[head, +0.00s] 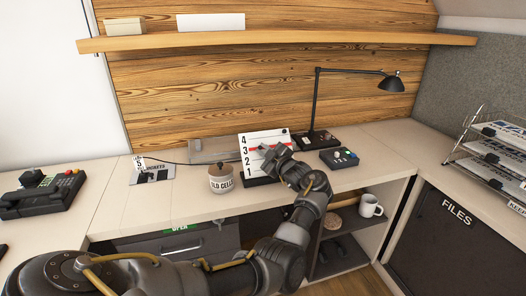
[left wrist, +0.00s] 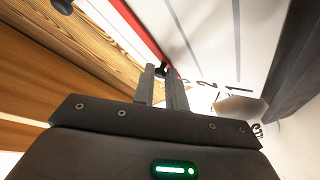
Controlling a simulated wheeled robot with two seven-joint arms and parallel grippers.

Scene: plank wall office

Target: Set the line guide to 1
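The line guide is a white board (head: 256,139) with the numbers 4, 3, 2 and 1 down its left edge, upright on the desk. Its red bar (head: 257,149) lies level with the 3; the red bar also shows in the left wrist view (left wrist: 142,31). My left gripper (head: 270,154) is in front of the board's right half and hides part of the bar. In the left wrist view its fingers (left wrist: 162,80) are close together, with a small dark knob (left wrist: 160,70) between their tips beside the red bar's end. My right gripper is not in view.
A labelled jar (head: 220,182) stands left of the board. A black lamp (head: 316,105) and a button box (head: 339,158) stand to the right. A phone (head: 42,192) sits far left. A mug (head: 370,206) is on the shelf below.

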